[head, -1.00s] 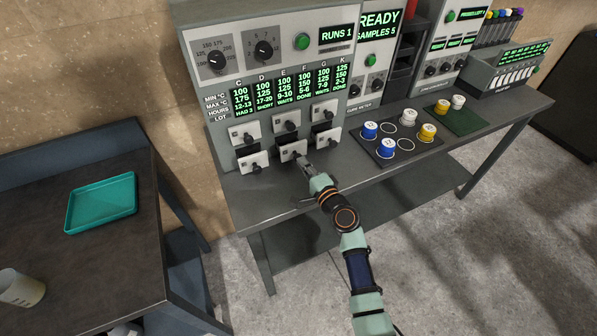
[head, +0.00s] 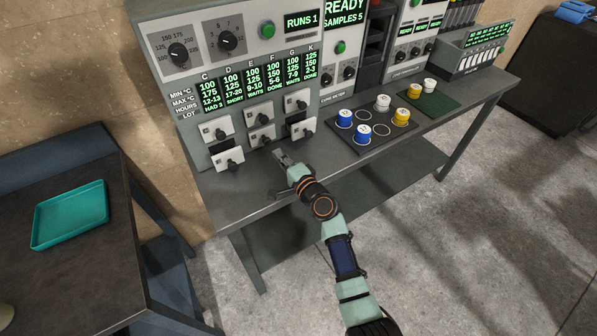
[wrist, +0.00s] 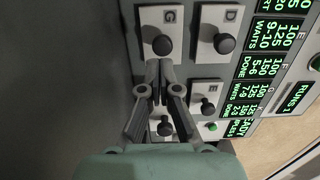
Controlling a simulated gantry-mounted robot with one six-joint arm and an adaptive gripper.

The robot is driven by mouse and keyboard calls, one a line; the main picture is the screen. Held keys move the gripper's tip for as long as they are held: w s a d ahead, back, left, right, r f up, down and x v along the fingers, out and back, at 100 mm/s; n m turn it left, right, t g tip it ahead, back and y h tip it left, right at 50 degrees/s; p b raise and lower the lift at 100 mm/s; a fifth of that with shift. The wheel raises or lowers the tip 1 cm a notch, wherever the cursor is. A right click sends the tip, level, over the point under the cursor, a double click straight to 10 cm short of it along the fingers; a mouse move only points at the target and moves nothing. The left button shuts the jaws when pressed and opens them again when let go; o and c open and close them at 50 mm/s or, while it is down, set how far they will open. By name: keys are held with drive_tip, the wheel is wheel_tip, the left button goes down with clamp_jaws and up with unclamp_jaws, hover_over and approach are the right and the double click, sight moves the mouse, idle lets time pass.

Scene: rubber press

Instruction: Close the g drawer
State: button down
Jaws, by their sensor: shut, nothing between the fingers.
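A grey panel carries small light drawers with black knobs in two rows. In the head view the lower-left drawer (head: 227,160) stands out from the panel, and the lower-right drawer (head: 300,130) also stands out a little. The lower-middle drawer (head: 262,139) sits back nearly flush. In the wrist view a drawer plate (wrist: 150,22) has a letter like G or C, too small to be sure; the plate beside it (wrist: 228,18) reads D. My gripper (head: 278,154) is shut and empty, just in front of the lower row. Its fingertips (wrist: 158,66) hide part of that row.
The bench (head: 240,195) is clear around my gripper. A dark sample board (head: 345,143) with blue, yellow and white pots lies to the right. A green mat (head: 440,103) is farther right. A teal tray (head: 70,215) lies on the left table.

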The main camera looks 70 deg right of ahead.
drive_tip(key=p+v, duration=0.1)
drive_tip(key=v, duration=0.8)
drive_tip(key=shift+s+a, duration=0.25)
drive_tip(key=shift+s, duration=0.05)
